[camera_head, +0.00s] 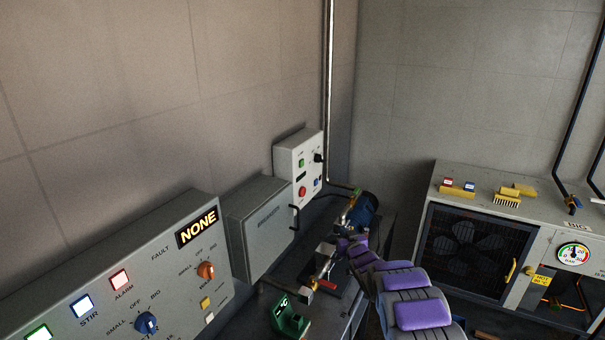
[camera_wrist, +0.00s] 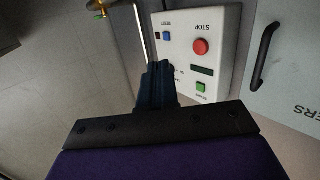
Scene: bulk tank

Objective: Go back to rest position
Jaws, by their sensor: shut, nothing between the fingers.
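My gripper (camera_wrist: 158,68) shows in the wrist view as dark blue fingers held together, with nothing between them. The fingers overlap the edge of a white control box (camera_wrist: 220,20) in that view; I cannot tell whether they touch it. The box carries a red STOP button (camera_wrist: 201,47), a green button (camera_wrist: 201,87) and a blue button (camera_wrist: 168,36). In the head view my purple arm reaches from the lower right toward the corner. Its far end lies below the white control box (camera_head: 291,158), near the pump, and the fingers are hard to make out there.
A grey cabinet (camera_head: 262,232) and a panel reading NONE (camera_head: 199,228) line the left wall. A blue motor (camera_head: 365,208) and a green device (camera_head: 289,318) sit close to my arm. A grey unit with a fan (camera_head: 465,255) stands at right, with brushes on top.

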